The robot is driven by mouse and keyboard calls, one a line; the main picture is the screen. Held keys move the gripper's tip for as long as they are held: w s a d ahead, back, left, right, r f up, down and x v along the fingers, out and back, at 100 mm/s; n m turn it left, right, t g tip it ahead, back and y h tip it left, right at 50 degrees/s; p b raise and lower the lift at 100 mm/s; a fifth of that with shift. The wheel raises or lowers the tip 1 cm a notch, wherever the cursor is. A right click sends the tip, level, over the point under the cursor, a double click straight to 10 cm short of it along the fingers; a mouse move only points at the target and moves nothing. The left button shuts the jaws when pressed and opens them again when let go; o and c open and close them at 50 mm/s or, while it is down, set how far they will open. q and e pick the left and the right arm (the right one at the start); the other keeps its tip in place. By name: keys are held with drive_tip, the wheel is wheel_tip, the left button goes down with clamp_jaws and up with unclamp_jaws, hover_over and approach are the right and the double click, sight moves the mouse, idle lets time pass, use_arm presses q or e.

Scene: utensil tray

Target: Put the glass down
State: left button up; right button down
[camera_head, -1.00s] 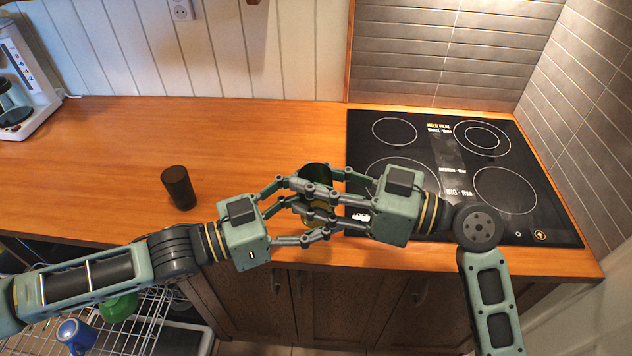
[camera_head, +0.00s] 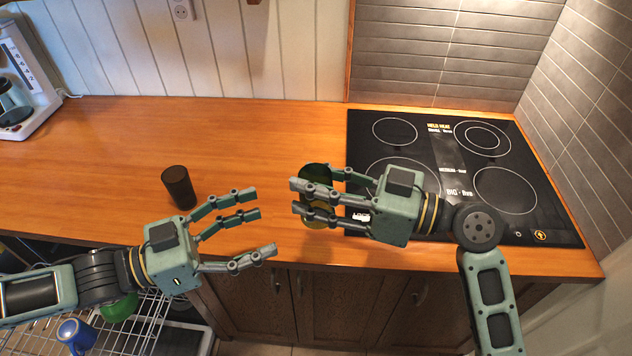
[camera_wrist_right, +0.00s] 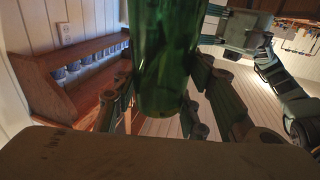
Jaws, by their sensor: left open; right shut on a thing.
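A green see-through glass (camera_head: 316,174) is in my right gripper (camera_head: 318,205), whose fingers are shut around it near the counter's front edge. The fingers hide part of the glass, and I cannot tell whether its base touches anything. In the right wrist view the green glass (camera_wrist_right: 168,55) fills the middle, between the fingers. My left gripper (camera_head: 250,228) is open and empty, left of the glass and apart from it.
A dark glass (camera_head: 179,188) stands upright on the wooden counter (camera_head: 250,140), behind my left gripper. A black hob (camera_head: 440,150) lies to the right. A coffee machine (camera_head: 25,80) stands far left. A wire rack (camera_head: 140,325) holding a blue mug (camera_head: 76,334) is below.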

use_arm(q)
drive_tip(key=a+f+n+t+y, duration=0.1)
drive_tip(key=a+f+y, duration=0.4)
drive_tip(key=f, duration=1)
drive_tip(key=w+a+f+y, duration=0.15)
drive_tip(key=a+f, duration=0.55)
drive_tip(key=f, duration=0.8)
drive_tip(key=s+a+f+n+t+y, duration=0.1)
drive_tip(key=a+f+y, duration=0.45)
drive_tip(key=f, duration=0.85)
drive_tip(key=s+a+f+n+g+y, duration=0.1)
drive_tip(key=s+f+n+g+y, duration=0.3)
drive_tip(key=s+f, duration=0.85)
drive_tip(key=s+d+f+n+g, duration=0.2)
drive_tip(key=s+d+f, duration=0.1)
drive_tip(key=s, duration=0.7)
drive_tip(key=s+d+f+n+g, duration=0.2)
drive_tip(key=s+f, duration=0.4)
drive_tip(key=s, duration=0.4)
drive_tip(key=shift+d+f+g, duration=0.2)
drive_tip(key=shift+d+g, duration=0.4)
drive_tip(key=shift+d, duration=0.45)
